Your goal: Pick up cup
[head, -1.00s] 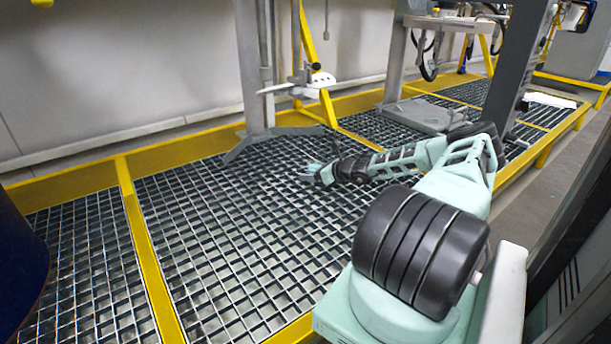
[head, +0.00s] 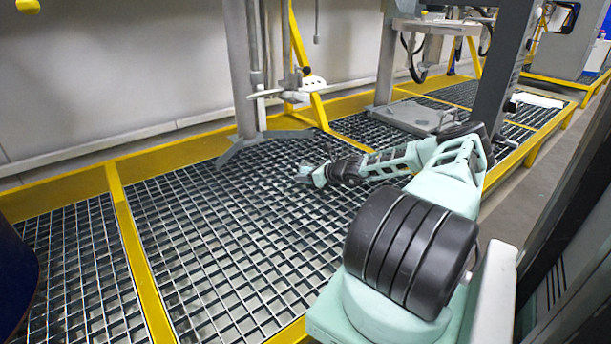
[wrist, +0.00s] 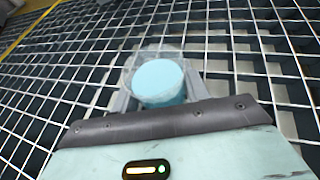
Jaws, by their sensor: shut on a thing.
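The cup (wrist: 158,82) shows in the wrist view as a round, light blue shape with a clear, see-through rim or wall around it. My gripper (wrist: 160,92) is shut on it, with a pale finger on either side. In the head view my gripper (head: 306,174) is at the far end of my outstretched arm, over the metal grating. The cup is too small there to make out clearly. I cannot tell how far it is above the grating.
The floor is an open metal grating (head: 220,255) with yellow frame edges (head: 127,215). A grey post (head: 240,70) with splayed feet stands behind my gripper, with a white fitting (head: 313,83) beside it. A dark blue drum (head: 14,270) is at the left edge. The grating left of my arm is clear.

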